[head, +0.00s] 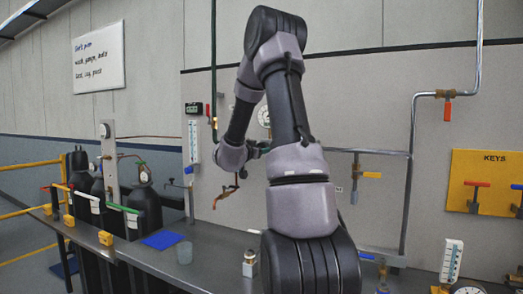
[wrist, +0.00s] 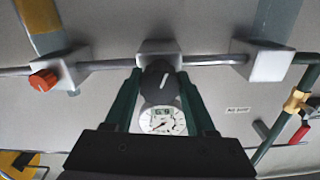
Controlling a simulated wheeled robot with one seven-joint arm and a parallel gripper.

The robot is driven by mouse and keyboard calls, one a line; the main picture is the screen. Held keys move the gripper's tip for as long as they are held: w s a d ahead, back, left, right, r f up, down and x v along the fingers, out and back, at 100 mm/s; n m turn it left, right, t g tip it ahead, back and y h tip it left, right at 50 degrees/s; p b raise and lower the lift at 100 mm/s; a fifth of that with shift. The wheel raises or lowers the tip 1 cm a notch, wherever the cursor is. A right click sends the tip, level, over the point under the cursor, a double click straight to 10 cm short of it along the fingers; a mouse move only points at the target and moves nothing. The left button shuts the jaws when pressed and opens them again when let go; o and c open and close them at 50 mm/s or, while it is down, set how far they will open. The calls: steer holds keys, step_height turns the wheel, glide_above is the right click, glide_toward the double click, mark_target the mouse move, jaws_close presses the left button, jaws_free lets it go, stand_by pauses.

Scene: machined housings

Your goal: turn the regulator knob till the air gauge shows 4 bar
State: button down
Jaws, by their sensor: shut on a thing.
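In the wrist view the regulator knob (wrist: 156,77) is dark and round with a white pointer mark. It sits in front of a pale block on a grey pipe. My gripper (wrist: 161,84) has its green fingers on either side of the knob and is shut on it. In the head view a gauge face (head: 264,115) shows beside my arm, which hides the knob.
An orange-red knob (wrist: 43,80) is on the pipe at left in the wrist view. A red-handled valve (wrist: 299,134) is at right.

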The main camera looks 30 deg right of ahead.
steer(key=n, duration=1.2)
steer(key=shift+s+n, duration=0.1)
steer(key=shift+n, duration=2.1)
steer(key=shift+c, duration=1.2)
jaws_free()
